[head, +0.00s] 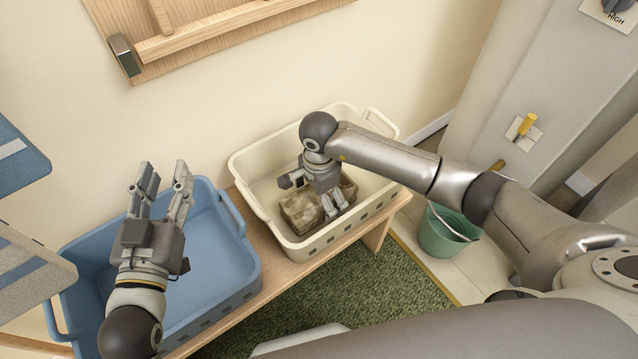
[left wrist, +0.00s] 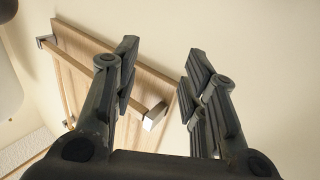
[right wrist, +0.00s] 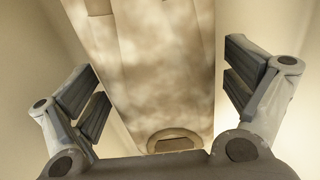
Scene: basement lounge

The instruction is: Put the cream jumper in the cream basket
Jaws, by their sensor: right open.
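The cream basket (head: 247,170) stands on a wooden bench. My right gripper (head: 334,203) reaches down inside the basket, over the bundle. In the right wrist view the bundle (right wrist: 160,70) shows between and beyond the two spread fingers, which are apart from it. My left gripper (head: 165,176) is open and empty, fingers up, above the blue basket.
A blue basket (head: 212,245), empty where visible, stands left of the cream one on the wooden bench (head: 262,250). A wooden wall rack (head: 205,38) hangs above. A green bucket (head: 440,238) stands on the floor to the right, near a green rug (head: 350,290).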

